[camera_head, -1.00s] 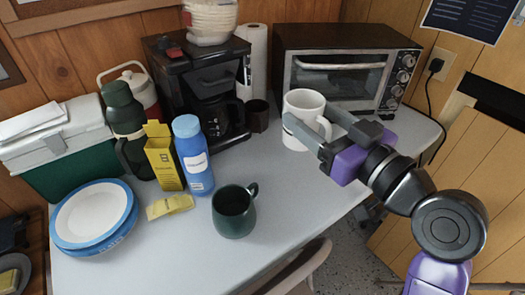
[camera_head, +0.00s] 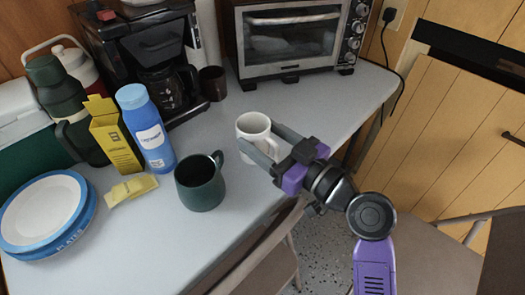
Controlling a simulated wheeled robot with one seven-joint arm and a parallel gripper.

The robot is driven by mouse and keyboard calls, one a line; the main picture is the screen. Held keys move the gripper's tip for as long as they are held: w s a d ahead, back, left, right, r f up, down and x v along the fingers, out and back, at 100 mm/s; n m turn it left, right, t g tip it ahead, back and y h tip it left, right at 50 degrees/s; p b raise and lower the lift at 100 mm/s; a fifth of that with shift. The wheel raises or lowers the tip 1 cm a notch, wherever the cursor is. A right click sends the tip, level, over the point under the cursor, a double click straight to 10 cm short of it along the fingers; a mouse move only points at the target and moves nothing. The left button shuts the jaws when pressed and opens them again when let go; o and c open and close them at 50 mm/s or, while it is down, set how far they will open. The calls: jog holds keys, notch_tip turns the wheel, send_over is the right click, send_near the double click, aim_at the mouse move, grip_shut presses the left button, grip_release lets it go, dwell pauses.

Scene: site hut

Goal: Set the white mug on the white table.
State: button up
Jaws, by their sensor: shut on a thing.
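The white mug (camera_head: 253,125) is between the fingers of my gripper (camera_head: 257,136), which is shut on it. The mug is upright, over the pale, whitish table (camera_head: 225,250), right of the dark green mug (camera_head: 200,183) and in front of the toaster oven. The fingers come in from the right and cover part of its side. I cannot tell whether its base touches the tabletop or is slightly above it.
A blue bottle (camera_head: 147,130), a yellow box (camera_head: 115,137) and blue-rimmed plates (camera_head: 43,213) stand to the left. The toaster oven (camera_head: 290,38), coffee maker (camera_head: 150,55) and a dark cup (camera_head: 213,83) are behind. The tabletop between the white mug and the oven is clear.

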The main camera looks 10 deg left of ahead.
aim_at(265, 152)
jog(key=shift+f+b, duration=0.4)
jog(key=shift+f, duration=1.5)
jog(key=shift+f, duration=0.15)
jog(key=o, duration=1.7)
jog(key=shift+r, duration=0.25)
jog(key=v, duration=1.2)
jog(key=shift+f, duration=0.15)
